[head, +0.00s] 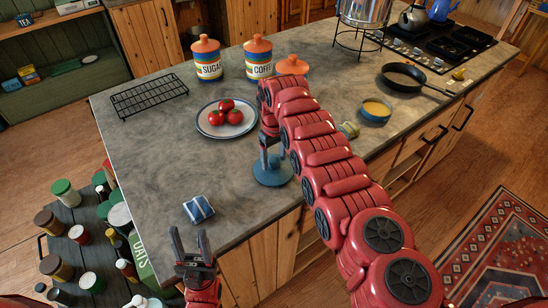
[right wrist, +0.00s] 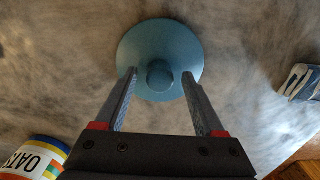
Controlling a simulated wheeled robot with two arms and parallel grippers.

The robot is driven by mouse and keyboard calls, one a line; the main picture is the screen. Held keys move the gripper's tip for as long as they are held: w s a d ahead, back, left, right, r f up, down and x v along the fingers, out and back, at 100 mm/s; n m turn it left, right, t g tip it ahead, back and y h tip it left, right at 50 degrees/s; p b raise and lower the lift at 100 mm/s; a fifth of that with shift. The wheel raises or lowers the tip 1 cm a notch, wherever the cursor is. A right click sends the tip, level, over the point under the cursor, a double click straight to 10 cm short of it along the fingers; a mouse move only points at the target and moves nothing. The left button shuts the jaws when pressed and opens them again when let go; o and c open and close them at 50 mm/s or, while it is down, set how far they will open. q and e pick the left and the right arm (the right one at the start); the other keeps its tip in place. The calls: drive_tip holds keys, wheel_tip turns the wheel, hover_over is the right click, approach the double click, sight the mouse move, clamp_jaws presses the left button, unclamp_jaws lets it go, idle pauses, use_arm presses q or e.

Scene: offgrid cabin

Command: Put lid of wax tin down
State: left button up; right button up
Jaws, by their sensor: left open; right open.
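A blue round lid with a knob in its middle lies flat on the grey counter in the head view (head: 272,174); it also shows in the right wrist view (right wrist: 160,35). My right gripper (head: 270,153) points down over the lid. Its fingers are open, one on each side of the knob in the right wrist view (right wrist: 160,85), with gaps visible. An open blue round tin with yellowish contents (head: 375,109) stands on the counter to the right of my right arm. My left gripper (head: 190,243) is open and empty, near the counter's front left corner.
A plate (head: 205,129) with tomatoes (head: 235,117), a wire rack (head: 148,96) and canisters (head: 207,62) stand behind. A folded striped cloth (head: 198,209) lies near the front edge. A pan (head: 402,77) is at the right. The counter between cloth and plate is clear.

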sight(274, 160)
drive_tip(key=shift+r, duration=0.1)
drive_tip(key=shift+w+r, duration=0.1)
drive_tip(key=shift+r, duration=0.05)
wheel_tip(274, 160, up, 7)
drive_tip(key=b, duration=0.2)
drive_tip(key=shift+b, duration=0.3)
wheel_tip(274, 160, up, 5)
drive_tip(key=p, duration=0.3)
